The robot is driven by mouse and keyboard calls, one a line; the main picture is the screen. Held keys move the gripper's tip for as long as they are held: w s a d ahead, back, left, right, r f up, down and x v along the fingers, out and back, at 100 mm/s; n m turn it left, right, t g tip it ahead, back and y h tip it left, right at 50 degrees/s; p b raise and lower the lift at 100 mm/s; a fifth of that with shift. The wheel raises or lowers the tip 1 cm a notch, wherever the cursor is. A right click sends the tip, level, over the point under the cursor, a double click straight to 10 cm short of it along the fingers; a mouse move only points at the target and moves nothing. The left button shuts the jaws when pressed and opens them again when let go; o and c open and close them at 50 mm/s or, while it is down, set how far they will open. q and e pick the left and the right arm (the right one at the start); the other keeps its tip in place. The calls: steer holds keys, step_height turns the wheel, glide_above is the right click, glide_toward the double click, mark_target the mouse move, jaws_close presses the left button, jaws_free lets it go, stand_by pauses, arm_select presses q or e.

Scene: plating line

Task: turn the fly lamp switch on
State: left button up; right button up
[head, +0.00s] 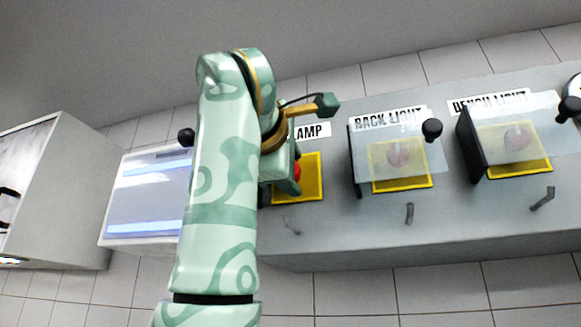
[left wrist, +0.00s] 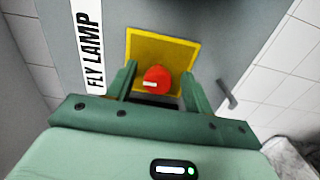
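The fly lamp switch is a red knob (left wrist: 157,79) with a white mark, on a yellow plate (left wrist: 145,45) beside the "FLY LAMP" label (left wrist: 91,50). In the left wrist view the mark lies roughly level, toward the label side. My left gripper (left wrist: 158,75) is open, one finger on each side of the knob, with small gaps showing. In the head view my left gripper (head: 284,178) is over the left part of the yellow plate (head: 313,182), and only a sliver of the red knob (head: 298,170) shows. My right gripper is not in view.
Right of it, the "BACK LIGHT" switch (head: 398,155) and another switch (head: 517,138) sit under clear covers with black ball handles. Small grey levers (head: 409,213) stand along the panel front. A box with blue-lit strips (head: 145,195) is at left. A black ball (head: 186,137) shows beside my arm.

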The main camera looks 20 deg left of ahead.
arm_select(q)
steer(key=shift+s+a+b, duration=0.1)
steer(key=shift+s+b, duration=0.2)
steer(key=shift+s, duration=0.05)
steer(key=s+b, duration=0.6)
steer(key=s, duration=0.9)
steer(key=shift+s+a+b, duration=0.2)
steer(key=shift+s+b, duration=0.15)
